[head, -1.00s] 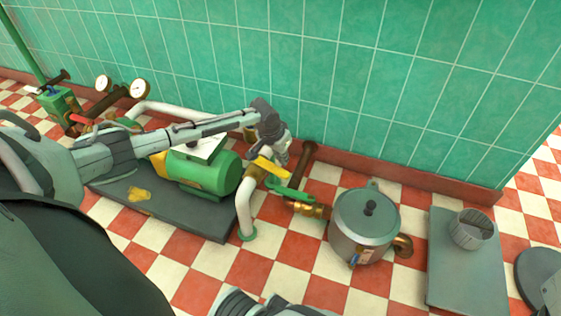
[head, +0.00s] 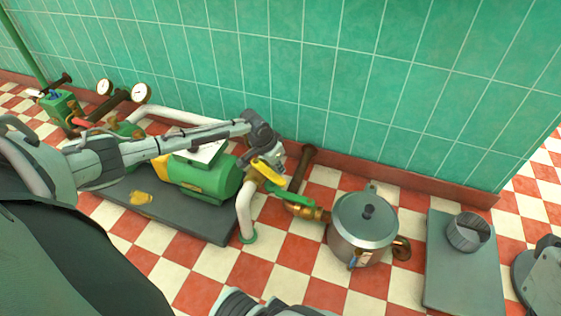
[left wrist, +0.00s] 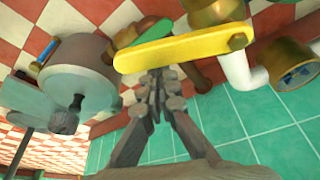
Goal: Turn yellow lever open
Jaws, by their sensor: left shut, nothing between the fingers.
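The yellow lever (head: 268,172) is a flat bar on the brass valve beside the white upright pipe, near the wall. In the left wrist view the yellow lever (left wrist: 180,53) crosses the upper middle, its bolted end at the right and free end at the left. My left gripper (head: 272,158) is at the lever on its wall side. In the left wrist view the left gripper (left wrist: 158,82) is shut and empty, its tips right at the bar's lower edge. I cannot tell whether they touch. My right gripper does not show clearly.
A green lever (head: 290,195) sits close beside the yellow one. The lidded metal pot (head: 363,222) stands to the right, then a grey slab (head: 459,277) with a small cup (head: 468,232). A green motor (head: 210,180) lies left; the tiled wall (head: 400,110) is behind.

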